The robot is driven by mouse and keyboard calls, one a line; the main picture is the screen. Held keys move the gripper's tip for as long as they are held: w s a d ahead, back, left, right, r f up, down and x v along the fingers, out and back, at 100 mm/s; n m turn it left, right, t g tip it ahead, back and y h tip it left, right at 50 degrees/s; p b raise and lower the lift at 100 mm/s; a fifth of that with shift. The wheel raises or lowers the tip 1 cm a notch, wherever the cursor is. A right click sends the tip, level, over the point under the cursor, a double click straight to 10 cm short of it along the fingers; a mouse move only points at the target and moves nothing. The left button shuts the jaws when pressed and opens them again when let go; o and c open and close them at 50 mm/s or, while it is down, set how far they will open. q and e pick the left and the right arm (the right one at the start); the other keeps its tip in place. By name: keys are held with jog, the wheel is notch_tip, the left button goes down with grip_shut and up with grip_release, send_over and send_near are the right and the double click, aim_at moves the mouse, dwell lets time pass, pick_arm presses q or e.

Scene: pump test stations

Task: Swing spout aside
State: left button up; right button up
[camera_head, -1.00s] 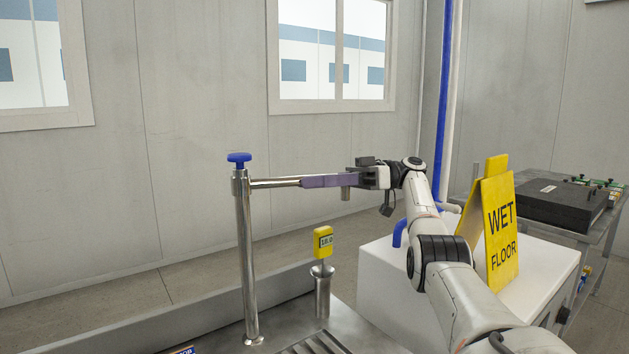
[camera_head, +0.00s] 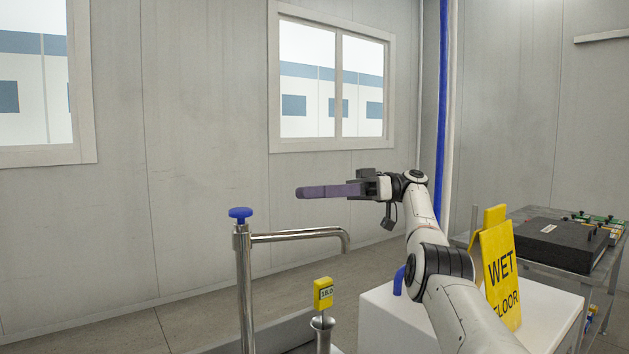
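The spout (camera_head: 300,236) is a shiny metal tube. It runs from the top of an upright steel post (camera_head: 244,285) to the right and bends down at its end. A blue knob (camera_head: 240,214) tops the post. My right gripper (camera_head: 305,192) is above the spout, with its long purple fingers pointing left and a visible gap below them. The fingers overlap edge-on as one bar, so their opening does not show. Nothing is seen between them. My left gripper is not in view.
A yellow wet floor sign (camera_head: 499,275) stands on a white box (camera_head: 385,320) at right. Behind it, a table holds a black case (camera_head: 560,245). The air left of the post is clear.

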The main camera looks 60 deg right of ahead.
jog(key=shift+r, duration=0.5)
jog(key=shift+c, duration=0.3)
